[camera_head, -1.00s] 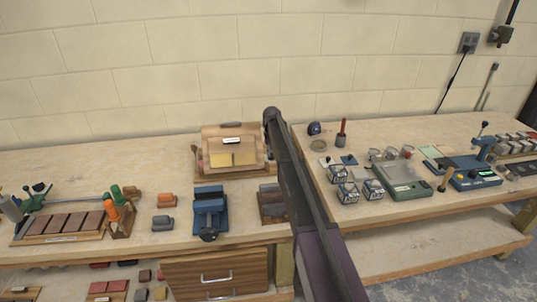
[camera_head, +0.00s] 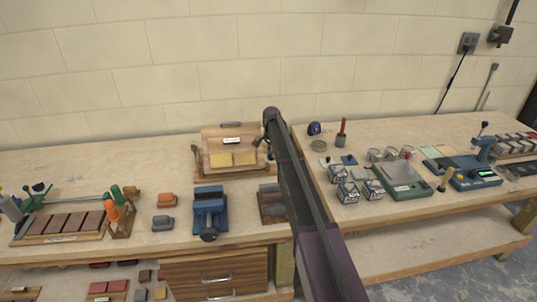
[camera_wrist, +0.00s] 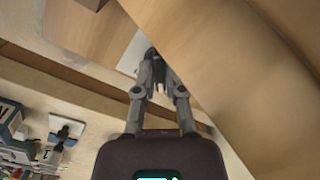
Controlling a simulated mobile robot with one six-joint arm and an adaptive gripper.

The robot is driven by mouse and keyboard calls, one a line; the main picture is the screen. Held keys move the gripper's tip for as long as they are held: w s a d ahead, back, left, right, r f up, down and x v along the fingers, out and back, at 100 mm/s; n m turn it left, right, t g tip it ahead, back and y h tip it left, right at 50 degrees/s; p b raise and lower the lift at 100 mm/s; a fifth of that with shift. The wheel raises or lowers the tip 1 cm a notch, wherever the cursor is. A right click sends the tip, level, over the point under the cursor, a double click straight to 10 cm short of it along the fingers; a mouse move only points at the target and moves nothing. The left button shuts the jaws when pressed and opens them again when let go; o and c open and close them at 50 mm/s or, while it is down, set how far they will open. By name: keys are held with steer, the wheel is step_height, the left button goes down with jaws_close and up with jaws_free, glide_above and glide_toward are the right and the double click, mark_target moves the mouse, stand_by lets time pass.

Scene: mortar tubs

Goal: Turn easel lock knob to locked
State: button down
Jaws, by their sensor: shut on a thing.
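The wooden easel (camera_head: 222,137) stands at the back of the left bench, with two yellow sheets and a white label on its front. My gripper (camera_head: 257,142) shows as a small dark shape at the easel's right edge, partly hidden by my arm. In the wrist view, the easel's wood panel (camera_wrist: 235,60) fills the upper right. There my gripper (camera_wrist: 158,75) is shut on a small dark piece (camera_wrist: 157,68) beside the panel, apparently the lock knob. The fingers hide most of it, so its turn position cannot be read.
A blue vise (camera_head: 209,207) stands in front of the easel, with grey and brown blocks (camera_head: 272,203) to its right. Several small jars and a green scale (camera_head: 403,183) are on the right bench. Bare bench lies left of the easel.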

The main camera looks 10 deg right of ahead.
steer(key=shift+m, duration=1.5)
steer(key=shift+s, duration=0.1)
steer(key=c, duration=0.7)
jaws_free()
